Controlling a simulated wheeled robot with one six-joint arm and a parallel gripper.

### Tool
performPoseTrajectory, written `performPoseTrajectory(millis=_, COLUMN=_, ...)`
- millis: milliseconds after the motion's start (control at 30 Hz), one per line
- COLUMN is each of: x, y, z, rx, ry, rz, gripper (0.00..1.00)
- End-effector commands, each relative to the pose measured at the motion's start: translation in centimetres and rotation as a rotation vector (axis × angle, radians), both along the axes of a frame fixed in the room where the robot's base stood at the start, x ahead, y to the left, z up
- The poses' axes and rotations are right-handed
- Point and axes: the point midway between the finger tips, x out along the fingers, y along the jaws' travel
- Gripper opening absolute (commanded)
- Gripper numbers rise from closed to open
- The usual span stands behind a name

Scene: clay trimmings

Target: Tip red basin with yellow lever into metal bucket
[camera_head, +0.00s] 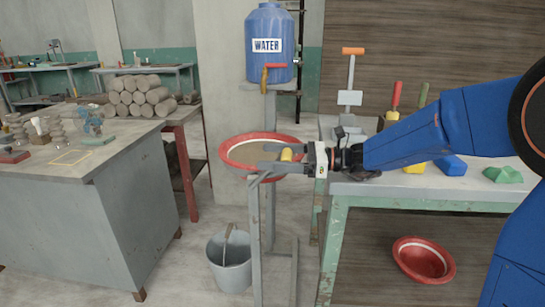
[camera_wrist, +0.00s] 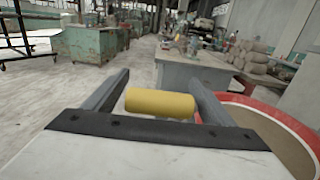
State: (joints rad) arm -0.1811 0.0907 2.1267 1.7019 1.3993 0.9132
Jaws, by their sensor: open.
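The red basin (camera_head: 236,158) sits level on a grey metal stand below the water tank, and its rim and brownish inside also show at the right of the wrist view (camera_wrist: 291,128). The yellow lever (camera_head: 286,155) is a short cylinder at the basin's front right. In the wrist view the yellow lever (camera_wrist: 160,103) lies crosswise between the fingers of my gripper (camera_wrist: 158,92). My gripper (camera_head: 283,158) is open around it, with a finger on either side. I cannot tell whether a finger touches it. The metal bucket (camera_head: 230,265) stands upright on the floor below the basin, its handle raised.
A blue water tank (camera_head: 269,45) with a red tap stands above the basin. A grey workbench (camera_head: 110,205) is at left. A green-framed table (camera_head: 400,192) with tools is at right, and another red basin (camera_head: 424,260) lies beneath it.

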Motion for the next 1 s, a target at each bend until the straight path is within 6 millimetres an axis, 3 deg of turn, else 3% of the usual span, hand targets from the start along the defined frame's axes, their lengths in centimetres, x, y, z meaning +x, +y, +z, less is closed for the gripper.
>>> performPoseTrajectory(millis=67, x=0.0, y=0.0, z=0.0, rx=0.0, ry=0.0, rz=0.0, gripper=0.75)
performPoseTrajectory(millis=267, x=-0.1, y=0.0, z=0.0, rx=0.0, ry=0.0, rz=0.002, gripper=0.27)
performPoseTrajectory(millis=300, x=-0.1, y=0.0, z=0.0, rx=0.0, ry=0.0, rz=0.003, gripper=0.25)
performPoseTrajectory(millis=633, x=-0.4, y=0.7, z=0.4, rx=-0.044, ry=0.0, rz=0.008, gripper=0.25)
performPoseTrajectory(millis=1000, x=-0.5, y=4.2, z=1.6, rx=-0.275, ry=0.004, rz=0.013, gripper=0.25)
